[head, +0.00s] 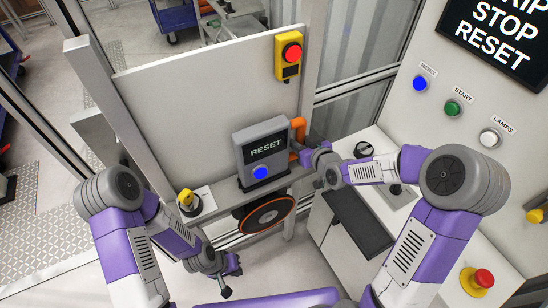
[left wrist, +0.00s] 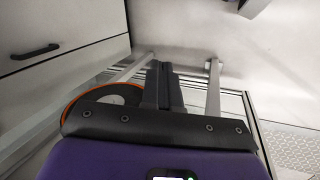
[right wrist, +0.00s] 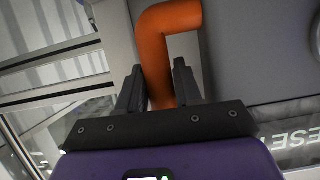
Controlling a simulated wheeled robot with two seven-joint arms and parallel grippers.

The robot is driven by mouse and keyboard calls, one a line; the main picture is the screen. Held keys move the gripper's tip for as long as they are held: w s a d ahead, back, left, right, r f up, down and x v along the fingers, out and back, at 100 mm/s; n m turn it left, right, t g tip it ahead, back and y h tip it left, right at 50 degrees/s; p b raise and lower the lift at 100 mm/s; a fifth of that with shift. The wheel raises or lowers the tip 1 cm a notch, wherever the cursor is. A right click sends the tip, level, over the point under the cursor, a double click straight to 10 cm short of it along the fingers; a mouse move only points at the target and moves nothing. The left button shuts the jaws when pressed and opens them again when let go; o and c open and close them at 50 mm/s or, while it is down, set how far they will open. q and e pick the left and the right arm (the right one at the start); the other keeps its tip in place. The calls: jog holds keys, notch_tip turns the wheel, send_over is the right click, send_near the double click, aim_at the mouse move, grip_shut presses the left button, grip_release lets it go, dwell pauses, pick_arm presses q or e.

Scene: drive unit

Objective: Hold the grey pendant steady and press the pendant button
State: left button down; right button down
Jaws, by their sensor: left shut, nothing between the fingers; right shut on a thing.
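The grey pendant (head: 255,150) stands upright on a ledge in the head view, with a dark RESET screen and a blue button (head: 260,173) low on its front. An orange handle (head: 299,136) is on its right side. My right gripper (head: 304,157) is at that handle; in the right wrist view its fingers (right wrist: 158,90) are on either side of the orange handle (right wrist: 160,60), shut on it. My left gripper (head: 231,279) is low, below and in front of the pendant, apart from it. In the left wrist view its fingers (left wrist: 163,85) are together and empty.
A yellow box with a red button (head: 289,57) hangs on the panel behind the pendant. A yellow knob (head: 187,201) sits left on the ledge. An orange-rimmed black disc (head: 264,215) is below the pendant. A console with RESET, START and LAMPS buttons (head: 453,108) stands right.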

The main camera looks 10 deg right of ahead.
aim_at(261, 174)
pick_arm(q)
jog(key=w+d+r+m+t+y, duration=0.2)
jog(key=d+r+m, duration=0.3)
jog(key=r+m, duration=0.3)
jog(key=w+d+r+m+t+y, duration=0.2)
jog(key=d+r+m, duration=0.4)
jog(key=r+m, duration=0.3)
jog(key=w+d+r+m+t+y, duration=0.3)
jog(key=d+r+m+y, duration=0.2)
jog(key=r+m, duration=0.4)
jog(key=shift+d+y, duration=0.4)
jog(key=shift+y, duration=0.1)
jog(key=shift+w+a+r, duration=0.1)
jog(key=shift+w, duration=0.05)
jog(key=w+a, duration=0.3)
jog(key=w, duration=0.5)
jog(key=shift+w, duration=0.1)
dwell(0.7)
jog(key=shift+w, duration=0.3)
